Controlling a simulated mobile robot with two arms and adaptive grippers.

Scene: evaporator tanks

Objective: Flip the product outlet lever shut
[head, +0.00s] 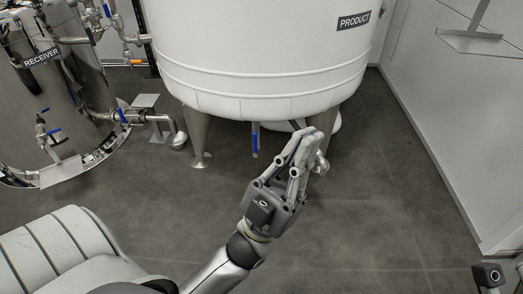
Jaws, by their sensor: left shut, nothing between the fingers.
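The large white tank labelled PRODUCT (262,60) fills the top middle of the head view. A blue lever (255,140) hangs straight down under its bottom edge. My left gripper (318,138) is shut and empty, right of the blue lever and apart from it in the picture. It hides part of the tank's underside. A small metal fitting (321,165) shows just right of its fingers; what it joins is hidden. My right gripper (488,276) shows only in part at the lower right corner; its fingers cannot be made out.
The steel RECEIVER tank (35,95) stands at the left with pipes and blue-handled valves. A tank leg (197,135) stands left of the blue lever. A grey-white wall (450,110) bounds the right side. The dark floor (380,210) in front is clear.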

